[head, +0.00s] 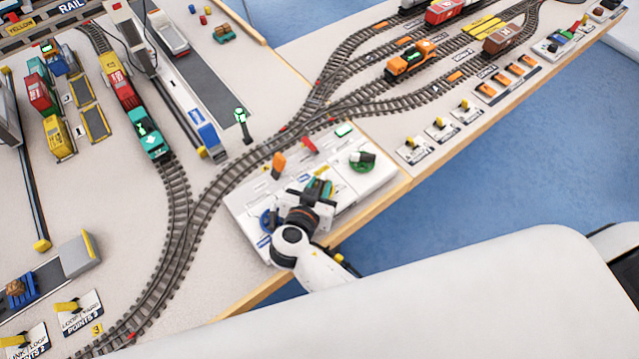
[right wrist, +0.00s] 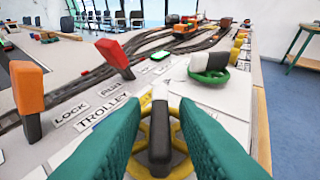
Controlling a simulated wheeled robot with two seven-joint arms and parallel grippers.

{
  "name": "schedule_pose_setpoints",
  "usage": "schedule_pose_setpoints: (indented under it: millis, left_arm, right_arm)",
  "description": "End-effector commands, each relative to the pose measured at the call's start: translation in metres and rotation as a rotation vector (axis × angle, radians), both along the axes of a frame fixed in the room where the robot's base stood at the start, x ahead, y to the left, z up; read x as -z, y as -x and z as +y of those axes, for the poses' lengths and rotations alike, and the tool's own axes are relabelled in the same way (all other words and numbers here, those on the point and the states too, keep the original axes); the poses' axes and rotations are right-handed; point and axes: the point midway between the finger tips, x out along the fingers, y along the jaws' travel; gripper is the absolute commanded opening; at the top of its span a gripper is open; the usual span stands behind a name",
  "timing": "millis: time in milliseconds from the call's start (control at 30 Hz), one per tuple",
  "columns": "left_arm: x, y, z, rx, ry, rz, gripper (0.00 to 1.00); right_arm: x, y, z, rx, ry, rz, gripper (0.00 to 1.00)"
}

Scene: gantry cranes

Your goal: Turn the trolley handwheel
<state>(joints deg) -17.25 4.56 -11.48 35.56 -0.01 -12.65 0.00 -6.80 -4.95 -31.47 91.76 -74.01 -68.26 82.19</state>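The trolley handwheel (right wrist: 137,165) is a yellow ring with a dark upright grip (right wrist: 160,140) at its middle, beside the label TROLLEY (right wrist: 104,112) in the right wrist view. My right gripper (right wrist: 160,108) has its two teal fingers on either side of the dark grip, with gaps showing between them and it. In the head view my right gripper (head: 319,188) is over the white control panel (head: 343,197) and hides most of this wheel. My left gripper is not in view.
A green handwheel (head: 362,160) stands to the right on the panel and a blue one (head: 268,219) to the left. An orange lever (head: 279,164) and a red lever (head: 308,145) rise behind. Tracks (head: 217,180) curve past the panel; the table's wooden edge (head: 390,193) lies in front.

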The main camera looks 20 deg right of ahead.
Motion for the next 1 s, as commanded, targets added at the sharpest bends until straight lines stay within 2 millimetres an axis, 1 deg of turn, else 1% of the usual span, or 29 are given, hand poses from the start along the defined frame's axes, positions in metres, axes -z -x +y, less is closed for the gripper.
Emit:
schedule_pose_setpoints:
  millis: [33, 133, 167, 400, 567, 767, 1000]
  left_arm:
    - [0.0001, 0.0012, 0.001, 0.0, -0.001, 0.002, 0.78]
    - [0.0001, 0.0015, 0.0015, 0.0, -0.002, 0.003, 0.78]
    - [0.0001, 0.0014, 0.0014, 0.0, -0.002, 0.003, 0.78]
    - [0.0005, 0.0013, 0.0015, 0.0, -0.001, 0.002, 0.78]
    - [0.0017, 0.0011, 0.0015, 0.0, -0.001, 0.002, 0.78]
    - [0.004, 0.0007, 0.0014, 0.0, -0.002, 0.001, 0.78]
    - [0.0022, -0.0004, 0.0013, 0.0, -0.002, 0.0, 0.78]
  right_arm:
    - [0.0, 0.0, -0.0001, 0.0, 0.0, 0.0, 0.18]
    - [0.0, -0.0001, -0.0002, 0.0, 0.0, 0.0, 0.02]
    - [0.0, -0.0001, -0.0002, 0.0, 0.0, 0.0, 0.0]
    - [0.0001, -0.0002, -0.0006, -0.009, -0.001, 0.0, 0.0]
    - [0.0006, 0.0007, -0.0018, -0.054, 0.0, 0.0, 0.0]
    - [0.0003, 0.0013, -0.004, -0.176, 0.003, -0.001, 0.0]
    - [-0.0016, 0.002, -0.0066, -0.394, 0.004, -0.003, 0.0]
